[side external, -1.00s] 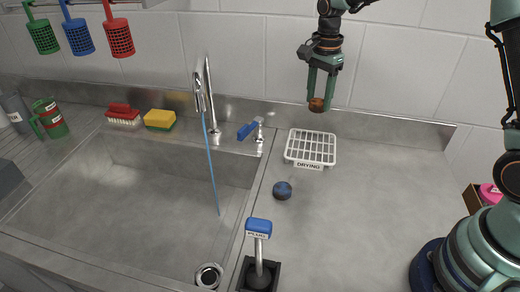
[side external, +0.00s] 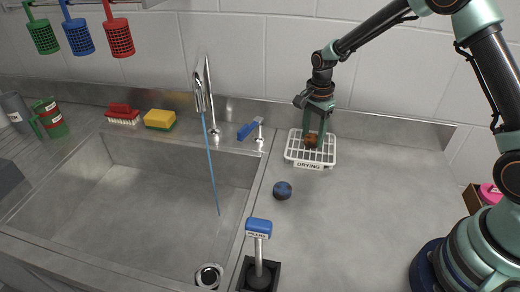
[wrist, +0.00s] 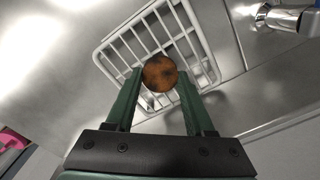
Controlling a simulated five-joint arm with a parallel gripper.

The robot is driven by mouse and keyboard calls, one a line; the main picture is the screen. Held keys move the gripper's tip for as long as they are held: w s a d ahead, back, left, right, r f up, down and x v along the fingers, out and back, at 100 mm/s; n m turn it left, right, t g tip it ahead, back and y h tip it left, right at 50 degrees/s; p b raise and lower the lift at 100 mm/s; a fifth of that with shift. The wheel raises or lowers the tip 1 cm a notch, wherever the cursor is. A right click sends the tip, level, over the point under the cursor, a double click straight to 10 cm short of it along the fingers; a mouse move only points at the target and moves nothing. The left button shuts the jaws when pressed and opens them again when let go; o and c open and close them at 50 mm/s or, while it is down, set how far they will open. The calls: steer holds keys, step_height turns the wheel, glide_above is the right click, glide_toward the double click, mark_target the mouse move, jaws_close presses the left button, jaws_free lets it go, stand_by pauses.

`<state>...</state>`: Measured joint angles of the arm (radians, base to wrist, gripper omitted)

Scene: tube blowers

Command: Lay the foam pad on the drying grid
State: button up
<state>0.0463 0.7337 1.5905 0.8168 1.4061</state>
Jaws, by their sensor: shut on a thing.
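A round orange-brown foam pad (side external: 311,141) is held between the fingers of my gripper (side external: 313,137). In the wrist view the pad (wrist: 160,73) sits between the two green fingertips (wrist: 161,76), with the white bars of the drying grid (wrist: 128,45) behind it. The drying grid (side external: 291,151) is a white slatted rack labelled DRYING on the counter. My gripper points down over its middle to back part. I cannot tell whether the pad touches the bars.
A dark blue round piece (side external: 282,190) lies on the counter in front of the grid. The sink (side external: 130,205) with running tap (side external: 208,100) is at left. A blue-topped PLUNG-labelled lever (side external: 259,228) stands at front. The counter right of the grid is clear.

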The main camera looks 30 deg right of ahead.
mark_target(313, 138)
steer(key=shift+f, duration=0.1)
steer(key=o, duration=1.3)
steer(key=s+a+r+n+t, duration=0.1)
steer(key=s+r+n, duration=0.2)
steer(key=r, duration=0.7)
steer(key=s+r+n+t, duration=0.1)
steer(key=s+r+n, duration=0.25)
steer(key=r, duration=0.65)
steer(key=s+a+r+n+t, duration=0.1)
steer(key=s+n+t, duration=0.2)
steer(key=s+n, duration=0.7)
steer(key=shift+s+r+t, duration=0.25)
steer(key=shift+s+t, duration=0.05)
steer(key=shift+s, duration=0.55)
steer(key=shift+a, duration=0.1)
